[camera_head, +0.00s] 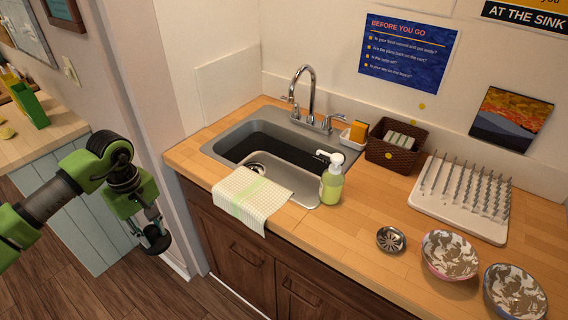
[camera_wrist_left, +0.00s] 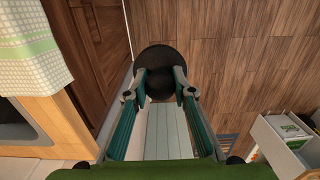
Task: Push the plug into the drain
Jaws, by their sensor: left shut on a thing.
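My left gripper (camera_head: 150,228) is shut on the black round plug (camera_head: 157,243) and holds it out over the floor, left of the counter and clear of the sink. In the left wrist view the plug (camera_wrist_left: 160,58) is a dark disc with a knob between the fingertips (camera_wrist_left: 162,88). The grey sink (camera_head: 222,149) is set into the wooden counter. A round drain (camera_head: 255,167) shows on the sink's floor, partly hidden by the towel and the near rim. My right gripper is not in view.
A checked towel (camera_head: 252,198) hangs over the sink's front edge. A soap bottle (camera_head: 331,184) and the faucet (camera_head: 311,95) stand at the sink. A metal strainer (camera_head: 391,239), bowls (camera_head: 450,255) and a drying rack (camera_head: 440,200) are on the right. A wall end (camera_head: 160,130) stands left of the counter.

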